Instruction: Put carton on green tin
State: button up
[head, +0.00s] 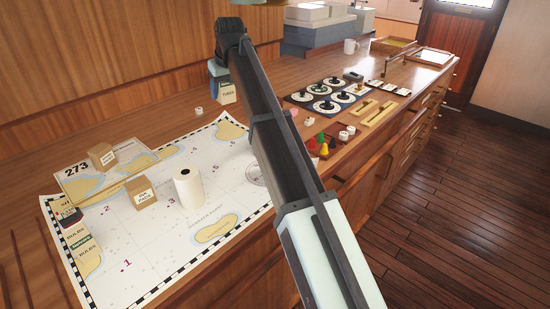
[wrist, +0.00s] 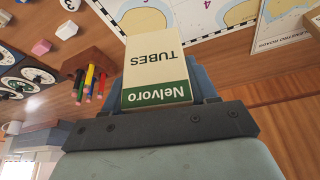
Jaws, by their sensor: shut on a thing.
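My gripper (head: 219,70) is at the back of the counter, with its blue fingers shut on a cream carton (head: 227,93). In the wrist view the carton (wrist: 157,65) shows a green band reading "Nelvoro" and the word "TUBES". It sits between the fingers, its lettering upside down in that view. I cannot tell whether its bottom touches the counter. I do not make out a green tin in either view; my arm hides part of the counter.
A chart (head: 150,235) bears a white roll (head: 188,188), brown boxes (head: 141,193) and flat cartons (head: 82,245). A board of round dials (head: 330,95) and a tray of colored pieces (head: 330,150) lie right of my arm. A pencil block (wrist: 85,68) stands near the carton.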

jog(key=s+d+r+m, duration=0.2)
jog(key=s+d+r, duration=0.2)
jog(key=s+d, duration=0.9)
jog(key=s+d+f, duration=0.3)
jog(key=s+f, duration=0.1)
jog(key=s, duration=0.2)
jog(key=shift+h, duration=0.3)
jog(key=shift+w+a+f, duration=0.1)
jog(key=shift+f, duration=2.15)
jog(key=shift+w+a+f, duration=0.1)
jog(key=shift+f, duration=2.15)
jog(key=shift+f, duration=0.15)
jog(key=o, duration=1.1)
jog(key=v, duration=1.2)
jog(key=shift+s, duration=0.2)
